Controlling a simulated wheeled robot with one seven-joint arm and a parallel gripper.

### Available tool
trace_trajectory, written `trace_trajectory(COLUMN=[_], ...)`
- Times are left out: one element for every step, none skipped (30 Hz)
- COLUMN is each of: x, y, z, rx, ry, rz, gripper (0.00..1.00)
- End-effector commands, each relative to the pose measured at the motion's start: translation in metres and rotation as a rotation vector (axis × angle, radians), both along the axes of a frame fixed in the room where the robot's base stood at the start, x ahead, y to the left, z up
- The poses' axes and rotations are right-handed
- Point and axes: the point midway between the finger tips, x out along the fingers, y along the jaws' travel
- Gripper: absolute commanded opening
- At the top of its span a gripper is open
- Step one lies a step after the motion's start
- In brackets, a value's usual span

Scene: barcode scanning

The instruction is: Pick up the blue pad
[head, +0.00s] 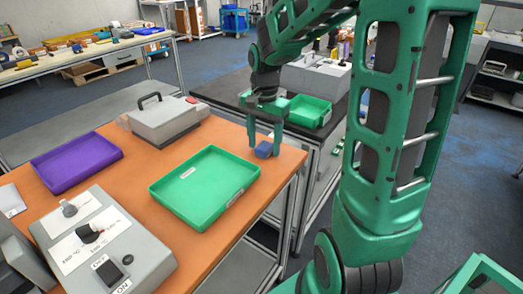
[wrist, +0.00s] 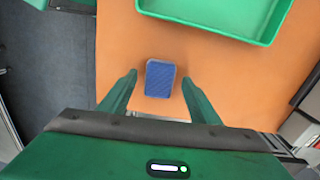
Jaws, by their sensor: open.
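The blue pad (head: 264,150) is a small block near the far right edge of the orange table (head: 280,180). In the wrist view the blue pad (wrist: 160,79) lies on the orange surface, between and slightly beyond the two fingertips. My gripper (head: 265,148) is above it with its fingers pointing down on either side. My gripper (wrist: 158,85) is open in the wrist view, and I see a gap between each finger and the pad. Whether the fingertips reach the table is not clear.
A green tray (head: 205,187) lies beside the pad, and a purple tray (head: 76,162) sits at the left. A grey case (head: 164,121) with a black handle stands at the back. A grey switch box (head: 105,245) is at the front. Another green tray (head: 309,111) rests on the dark table behind.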

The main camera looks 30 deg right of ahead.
Motion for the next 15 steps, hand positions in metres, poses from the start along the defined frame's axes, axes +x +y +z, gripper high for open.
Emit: trace_trajectory(x=[0.0,0.0001,0.0001,0.0001,0.0001,0.0001,0.0,0.0,0.0,0.0,0.0,0.0,0.0,0.0,0.0], y=[-0.0001,0.0,0.0,0.0,0.0,0.0,-0.0001,-0.0001,-0.0001,-0.0001,-0.0001,-0.0001,-0.0001,-0.0001,-0.0001], z=[-0.001,-0.0011,-0.0011,-0.001,-0.0009,-0.0009,-0.0009,-0.0008,-0.0008,-0.0008,-0.0007,-0.0007,-0.0007,-0.0007,-0.0007], rx=[0.0,0.0,0.0,0.0,0.0,0.0,0.0,0.0,0.0,0.0,0.0,0.0,0.0,0.0,0.0], ry=[0.0,0.0,-0.001,-0.001,0.0,0.0,0.0,0.0,0.0,0.0,0.0,0.0,0.0,0.0,0.0], rz=[0.0,0.0,0.0,0.0,0.0,0.0,0.0,0.0,0.0,0.0,0.0,0.0,0.0,0.0,0.0], gripper=[0.57,0.57,0.57,0.57,0.57,0.57,0.52,0.45,0.35,0.28,0.21,0.13,0.13,0.13,0.13])
